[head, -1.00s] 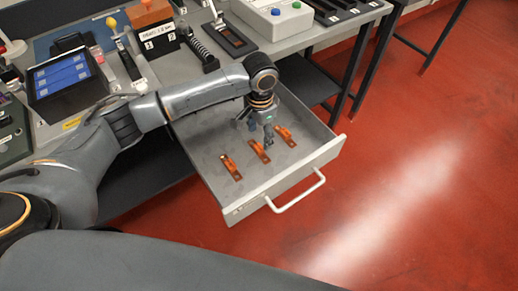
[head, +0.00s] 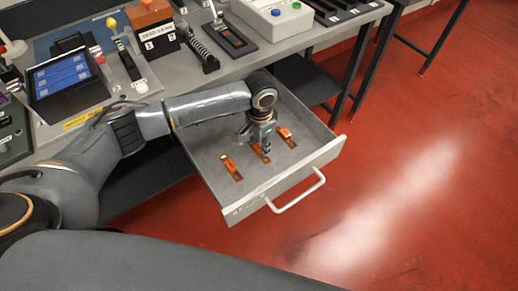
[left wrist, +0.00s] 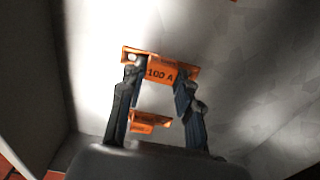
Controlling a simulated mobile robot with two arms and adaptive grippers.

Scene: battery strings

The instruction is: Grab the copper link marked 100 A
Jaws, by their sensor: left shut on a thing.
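The copper link marked 100 A (left wrist: 162,72) is between the two fingers of my left gripper (left wrist: 158,93) in the left wrist view. The gripper is shut on it, and the label faces the camera. In the head view my left gripper (head: 265,149) is low inside the open drawer, at the middle of three copper links (head: 258,152), which it partly hides. Another link (head: 232,168) lies to its left and one (head: 285,135) to its right; their markings are too small to read. My right gripper is out of view.
The grey drawer (head: 233,210) is pulled out, with walls around the gripper and a white handle (head: 297,192) at its front. The workbench (head: 222,76) behind carries a screen, switches and boxes. Red floor is clear to the right.

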